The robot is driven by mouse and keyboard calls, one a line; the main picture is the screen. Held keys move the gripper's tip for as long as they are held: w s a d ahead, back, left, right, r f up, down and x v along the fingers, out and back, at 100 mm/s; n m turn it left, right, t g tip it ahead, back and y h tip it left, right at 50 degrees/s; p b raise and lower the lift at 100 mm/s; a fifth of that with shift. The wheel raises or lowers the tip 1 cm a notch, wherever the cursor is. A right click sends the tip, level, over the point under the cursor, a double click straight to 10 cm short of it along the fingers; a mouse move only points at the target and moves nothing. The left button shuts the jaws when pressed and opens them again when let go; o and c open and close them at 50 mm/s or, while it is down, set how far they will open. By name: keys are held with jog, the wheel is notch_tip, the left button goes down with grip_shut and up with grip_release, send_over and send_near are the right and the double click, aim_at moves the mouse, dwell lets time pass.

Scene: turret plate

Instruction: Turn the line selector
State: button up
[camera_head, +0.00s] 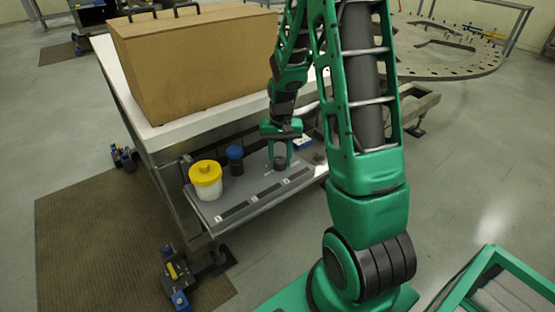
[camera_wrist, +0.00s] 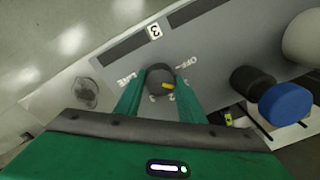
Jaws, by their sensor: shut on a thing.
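The line selector is a dark round knob with a yellow mark (camera_wrist: 160,82) on a grey panel (camera_wrist: 110,65). White lettering beside it includes "OFF" and what looks like "LINE". My gripper (camera_wrist: 160,95) has its two green fingers on either side of the knob and is shut on it. In the head view my gripper (camera_head: 280,158) points down at the right part of the panel, and the knob (camera_head: 280,164) shows as a dark shape between the fingers. The fingers hide part of the lettering around the knob.
A yellow-topped white button (camera_head: 206,180) and a blue-capped dark knob (camera_head: 235,160) stand left of my gripper on the panel. The blue cap also shows in the wrist view (camera_wrist: 285,105). A large brown box (camera_head: 195,60) sits on the bench above.

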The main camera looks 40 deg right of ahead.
aim_at(280, 160)
dwell(0.4)
jog(key=o, duration=1)
jog(key=shift+o, duration=0.2)
notch_tip(280, 160, up, 11)
jog(key=shift+f, duration=0.1)
